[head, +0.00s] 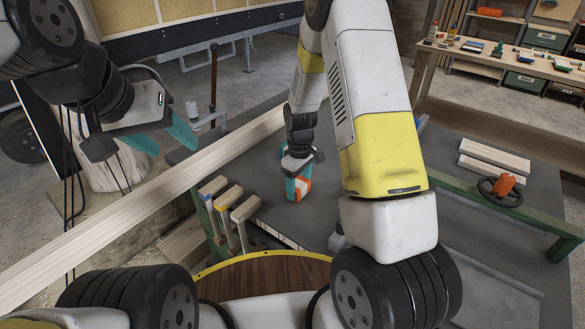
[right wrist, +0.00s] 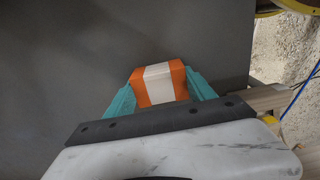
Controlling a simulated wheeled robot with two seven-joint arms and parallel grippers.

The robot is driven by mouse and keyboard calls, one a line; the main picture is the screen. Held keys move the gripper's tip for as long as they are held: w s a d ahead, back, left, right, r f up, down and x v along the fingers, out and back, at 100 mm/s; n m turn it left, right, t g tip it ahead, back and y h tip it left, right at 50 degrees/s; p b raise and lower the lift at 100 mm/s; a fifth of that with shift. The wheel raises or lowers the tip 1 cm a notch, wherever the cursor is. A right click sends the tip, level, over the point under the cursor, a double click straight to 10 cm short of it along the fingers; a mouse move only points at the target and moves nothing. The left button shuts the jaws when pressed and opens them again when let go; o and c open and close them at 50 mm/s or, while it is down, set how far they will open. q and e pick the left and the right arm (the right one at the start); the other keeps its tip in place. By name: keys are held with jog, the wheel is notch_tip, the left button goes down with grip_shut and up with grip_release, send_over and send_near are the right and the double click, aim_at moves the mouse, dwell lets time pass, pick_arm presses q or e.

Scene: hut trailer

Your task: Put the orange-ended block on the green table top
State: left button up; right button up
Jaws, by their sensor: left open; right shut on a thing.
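The block (right wrist: 158,84) has orange ends and a white middle band in the right wrist view. My right gripper (right wrist: 160,92) is shut on it, with a teal finger against each side. In the head view the block (head: 301,188) shows orange at the gripper's tip, over the dark grey top (head: 365,212) of a green-framed table. I cannot tell whether the block touches this top. My left gripper (head: 168,140) is open and empty at the upper left, apart from the table. My right arm hides part of the table.
A long pale beam (head: 150,207) runs diagonally past the table's left side. Several wooden-ended pieces (head: 229,196) stand at the table's left edge. Pale planks (head: 494,157) and an orange part with a black handwheel (head: 503,187) are at the right. Bare grey top lies around the block.

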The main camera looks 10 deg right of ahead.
jog(key=o, duration=1.4)
jog(key=shift+f, duration=0.1)
notch_tip(320, 180, up, 12)
notch_tip(320, 180, up, 16)
jog(key=m+t+y, duration=0.2)
jog(key=m+t, duration=0.1)
jog(key=m, duration=0.1)
send_over(299, 184)
jog(key=s+d, duration=0.2)
jog(key=s, duration=0.7)
jog(key=s+r+m+t, duration=0.1)
jog(key=s, duration=0.3)
jog(key=s+r+m+t, duration=0.1)
jog(key=s+r+m, duration=0.1)
jog(key=s, duration=0.2)
jog(key=s+r+m+t, duration=0.1)
jog(key=s+r, duration=0.1)
jog(key=s, duration=0.2)
jog(key=shift+s+d+r, duration=0.2)
jog(key=shift+s+d, duration=0.1)
jog(key=shift+s, duration=0.05)
